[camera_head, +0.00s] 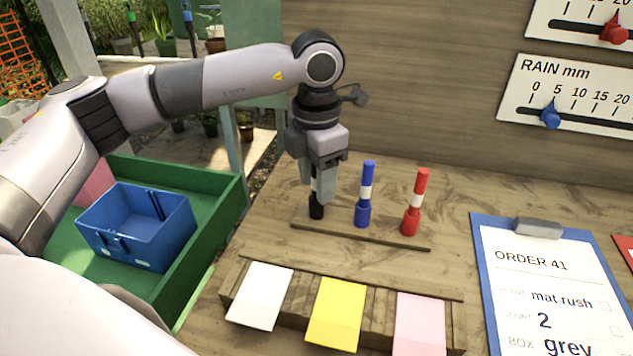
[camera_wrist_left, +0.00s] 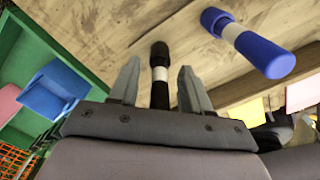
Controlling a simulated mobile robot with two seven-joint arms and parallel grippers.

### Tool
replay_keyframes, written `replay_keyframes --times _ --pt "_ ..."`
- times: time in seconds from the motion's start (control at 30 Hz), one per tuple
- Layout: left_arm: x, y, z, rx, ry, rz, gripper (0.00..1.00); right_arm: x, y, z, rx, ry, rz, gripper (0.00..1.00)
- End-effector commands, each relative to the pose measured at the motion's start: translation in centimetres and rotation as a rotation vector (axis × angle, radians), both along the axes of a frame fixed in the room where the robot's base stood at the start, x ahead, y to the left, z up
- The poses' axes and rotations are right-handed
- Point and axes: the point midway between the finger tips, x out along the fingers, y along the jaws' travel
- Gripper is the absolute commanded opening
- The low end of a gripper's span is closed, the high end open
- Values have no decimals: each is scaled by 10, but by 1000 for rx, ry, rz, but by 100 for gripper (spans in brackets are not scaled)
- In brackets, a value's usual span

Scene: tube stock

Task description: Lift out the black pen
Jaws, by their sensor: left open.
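The black pen (camera_head: 317,211) stands upright in a wooden strip, at the left end of a row of pens. It has a white band, and its upper part is hidden by my left gripper (camera_head: 318,192) in the head view. In the left wrist view the black pen (camera_wrist_left: 160,75) lies between the two open fingers of my left gripper (camera_wrist_left: 157,85), with a gap visible on each side. The blue pen (camera_head: 364,195) and the red pen (camera_head: 415,203) stand to its right. My right gripper is not in view.
White (camera_head: 262,294), yellow (camera_head: 337,312) and pink (camera_head: 420,322) cards sit in a wooden rack in front. A clipboard (camera_head: 479,272) lies at right. A blue box (camera_head: 150,250) stands in a green tray (camera_head: 222,225) at left. A wooden wall (camera_head: 430,90) rises behind.

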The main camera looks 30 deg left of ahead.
Motion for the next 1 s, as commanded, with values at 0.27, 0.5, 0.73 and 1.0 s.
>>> replay_keyframes --times 0.27,0.5,0.73,1.0 --pt "0 0 0 -1 -1 0 9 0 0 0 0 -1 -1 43" --pt "0 0 1 -1 -1 0 0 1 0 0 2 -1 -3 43" --pt "0 0 5 -1 -2 -1 0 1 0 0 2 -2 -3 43" --pt "1 -1 41 -3 -5 0 0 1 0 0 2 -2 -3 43"
